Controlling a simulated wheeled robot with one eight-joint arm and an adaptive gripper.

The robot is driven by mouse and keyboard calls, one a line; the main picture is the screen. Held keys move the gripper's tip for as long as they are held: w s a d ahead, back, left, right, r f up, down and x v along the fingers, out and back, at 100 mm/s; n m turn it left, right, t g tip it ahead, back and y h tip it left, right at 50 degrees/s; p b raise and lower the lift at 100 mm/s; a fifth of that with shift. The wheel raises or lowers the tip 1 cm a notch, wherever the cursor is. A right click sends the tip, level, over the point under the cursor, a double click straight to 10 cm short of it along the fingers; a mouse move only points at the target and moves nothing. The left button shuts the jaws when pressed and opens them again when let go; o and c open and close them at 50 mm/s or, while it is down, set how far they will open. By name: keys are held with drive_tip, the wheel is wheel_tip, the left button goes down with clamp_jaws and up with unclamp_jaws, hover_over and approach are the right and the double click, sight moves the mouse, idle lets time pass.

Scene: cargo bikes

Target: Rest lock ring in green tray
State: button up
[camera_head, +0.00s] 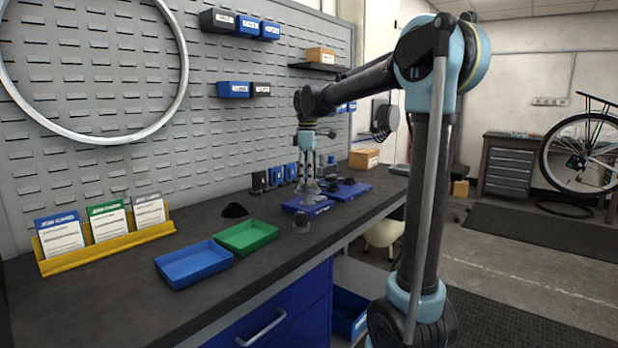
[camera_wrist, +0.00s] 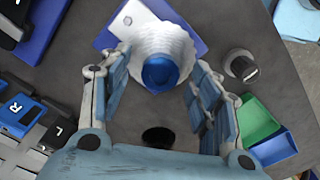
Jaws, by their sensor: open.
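A pale, ribbed, stepped cone (camera_wrist: 150,42) stands on a blue base, with a round blue cap (camera_wrist: 160,73) at its middle. The cap looks like the lock ring, but I cannot be sure. In the head view the cone (camera_head: 311,191) stands on its blue base (camera_head: 297,206) on the bench. My gripper (camera_head: 309,174) points down just over the cone. In the wrist view my open gripper (camera_wrist: 160,64) has a finger on either side of the cap, with nothing held. I cannot tell whether they touch the cone. The green tray (camera_head: 247,237) looks empty; it also shows in the wrist view (camera_wrist: 254,120).
A blue tray (camera_head: 194,264) adjoins the green tray. A dark grey knob-like piece (camera_head: 302,224) stands between green tray and cone base. A black dome (camera_head: 234,210) lies behind the green tray. A yellow card holder (camera_head: 108,240) is at left. The pegboard wall bounds the back.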

drive_tip(key=shift+f, duration=0.1)
drive_tip(key=shift+c, duration=0.6)
clamp_jaws()
drive_tip(key=shift+r, duration=0.25)
drive_tip(key=shift+r, duration=1.75)
